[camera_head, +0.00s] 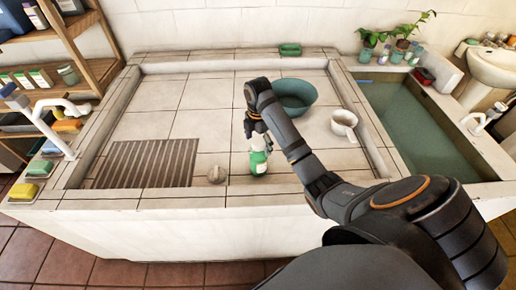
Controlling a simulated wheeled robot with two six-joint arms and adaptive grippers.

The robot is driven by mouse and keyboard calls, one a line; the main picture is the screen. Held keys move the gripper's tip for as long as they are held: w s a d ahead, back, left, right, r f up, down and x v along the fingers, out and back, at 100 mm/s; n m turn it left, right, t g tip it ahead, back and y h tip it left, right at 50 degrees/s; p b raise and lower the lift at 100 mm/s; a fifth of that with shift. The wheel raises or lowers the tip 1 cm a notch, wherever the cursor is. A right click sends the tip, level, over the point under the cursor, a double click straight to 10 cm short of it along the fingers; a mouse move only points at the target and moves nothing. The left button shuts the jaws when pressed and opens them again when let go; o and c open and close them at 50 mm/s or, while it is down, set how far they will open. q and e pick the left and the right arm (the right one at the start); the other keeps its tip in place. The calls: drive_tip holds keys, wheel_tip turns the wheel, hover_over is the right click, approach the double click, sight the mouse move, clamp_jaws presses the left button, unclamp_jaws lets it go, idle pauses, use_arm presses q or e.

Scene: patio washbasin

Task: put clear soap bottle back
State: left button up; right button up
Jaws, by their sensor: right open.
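A soap bottle (259,163) with green contents, a pale label and a whitish top stands upright at the front of the tiled basin. Whether it is the clear one cannot be told at this size. My right gripper (256,138) is open and points down right above the bottle, by its top. The fingers partly cover the top, and I cannot tell whether they touch it. My left gripper is not in view.
A round grey stone-like thing (217,175) lies left of the bottle, beside a slatted grate (148,164). A teal bowl (297,94) and white dipper (344,123) lie to the right. Shelves (83,67) with several items stand left. The basin's back left is clear.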

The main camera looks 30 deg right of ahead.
wheel_tip(320, 180, up, 7)
drive_tip(key=p, duration=0.5)
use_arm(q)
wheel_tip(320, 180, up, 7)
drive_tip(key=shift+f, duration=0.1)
